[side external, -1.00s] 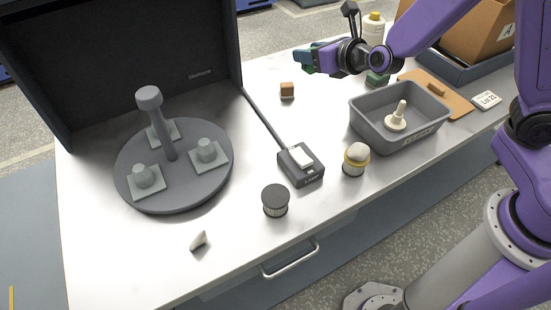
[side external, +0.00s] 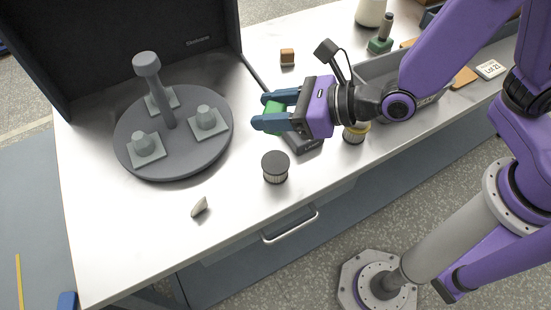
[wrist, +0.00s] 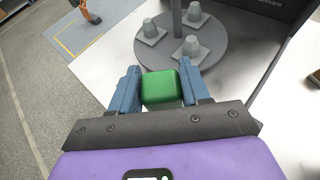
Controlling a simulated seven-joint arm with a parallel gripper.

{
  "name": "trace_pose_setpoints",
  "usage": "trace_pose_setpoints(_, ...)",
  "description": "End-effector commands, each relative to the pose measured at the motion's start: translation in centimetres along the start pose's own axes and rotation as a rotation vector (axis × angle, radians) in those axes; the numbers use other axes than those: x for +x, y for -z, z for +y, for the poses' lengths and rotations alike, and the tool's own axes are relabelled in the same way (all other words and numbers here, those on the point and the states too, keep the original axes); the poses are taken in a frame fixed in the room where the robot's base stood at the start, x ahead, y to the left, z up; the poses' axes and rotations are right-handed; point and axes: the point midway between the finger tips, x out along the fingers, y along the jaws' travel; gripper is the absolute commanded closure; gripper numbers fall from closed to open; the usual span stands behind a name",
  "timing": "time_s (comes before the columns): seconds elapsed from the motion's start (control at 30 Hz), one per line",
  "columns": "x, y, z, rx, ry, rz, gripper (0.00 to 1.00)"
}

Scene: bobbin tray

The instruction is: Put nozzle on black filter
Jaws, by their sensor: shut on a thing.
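The black filter (side external: 275,167), a short ribbed cylinder with a dark flat top, stands upright on the white table. A small pale grey wedge-shaped piece (side external: 199,207), possibly the nozzle, lies to its left near the front edge. My gripper (side external: 262,112) is shut on a green block (side external: 273,110), above the table and behind the black filter in the side view. The wrist view shows the green block (wrist: 162,89) between both fingers. I cannot make out the black filter in the wrist view.
A grey turntable (side external: 190,165) with a post and several blocks stands left. A dark box, partly hidden by my gripper, is below it. A small brown block (side external: 287,56) lies behind.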

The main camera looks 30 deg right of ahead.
Motion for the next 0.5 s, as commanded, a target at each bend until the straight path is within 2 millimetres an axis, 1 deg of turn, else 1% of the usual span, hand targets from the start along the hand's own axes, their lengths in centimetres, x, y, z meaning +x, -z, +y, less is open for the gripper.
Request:
trace_pose_setpoints(0.1, 0.6, 1.4, -0.1, -0.001, 0.002, 0.002, 0.84)
trace_pose_setpoints(0.33, 1.2, 2.8, -0.1, 0.001, 0.003, 0.000, 0.84)
trace_pose_setpoints(0.5, 2.0, 4.8, -0.1, 0.000, 0.002, 0.002, 0.84)
